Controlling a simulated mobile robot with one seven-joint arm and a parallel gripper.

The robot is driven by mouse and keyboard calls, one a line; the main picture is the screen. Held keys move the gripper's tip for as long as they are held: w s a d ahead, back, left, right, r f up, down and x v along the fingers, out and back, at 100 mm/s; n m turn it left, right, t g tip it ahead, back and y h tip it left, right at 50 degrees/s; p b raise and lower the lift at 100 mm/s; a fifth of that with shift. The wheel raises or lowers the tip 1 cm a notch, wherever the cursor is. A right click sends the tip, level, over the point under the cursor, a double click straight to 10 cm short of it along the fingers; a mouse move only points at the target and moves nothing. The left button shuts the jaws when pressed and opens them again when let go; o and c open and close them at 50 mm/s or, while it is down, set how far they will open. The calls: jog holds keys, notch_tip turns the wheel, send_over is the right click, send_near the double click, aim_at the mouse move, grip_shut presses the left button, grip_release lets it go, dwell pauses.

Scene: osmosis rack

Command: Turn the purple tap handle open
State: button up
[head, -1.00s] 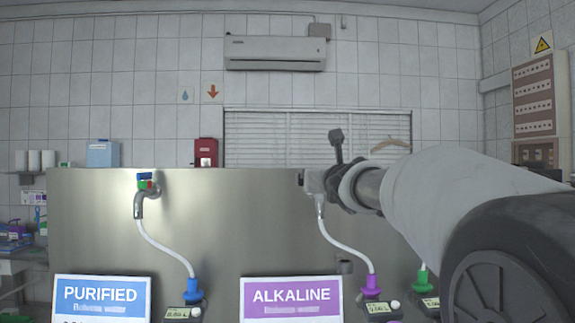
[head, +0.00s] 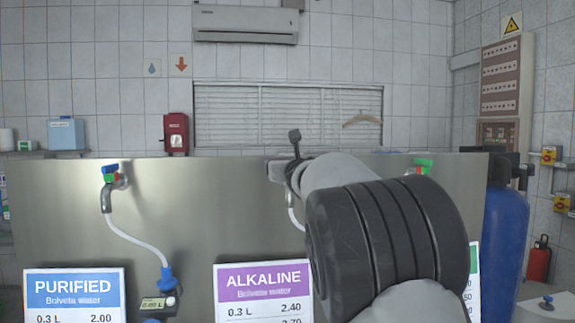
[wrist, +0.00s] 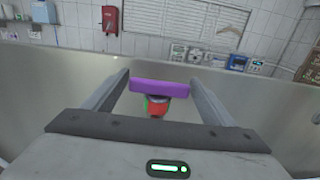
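The purple tap handle (wrist: 174,86) shows in the wrist view as a flat bar lying crosswise. Red and green tap parts (wrist: 157,105) sit just below it. My gripper (wrist: 161,78) is open, with one finger on each side of the handle. The handle's left end is close to the left finger, and its right end overlaps the right finger in the picture; I cannot tell whether they touch. In the head view my gripper (head: 275,170) is at the steel panel above the ALKALINE sign (head: 264,278), and my arm hides the purple handle.
A blue-handled tap (head: 110,172) is left on the steel panel (head: 200,200), and a green-handled tap (head: 420,165) is right, partly behind my arm. A blue tank (head: 505,240) stands at the right. A PURIFIED sign (head: 74,288) is in front.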

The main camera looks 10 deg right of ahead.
jog(key=c, duration=0.7)
jog(key=shift+f+b, duration=0.15)
jog(key=shift+b, duration=0.35)
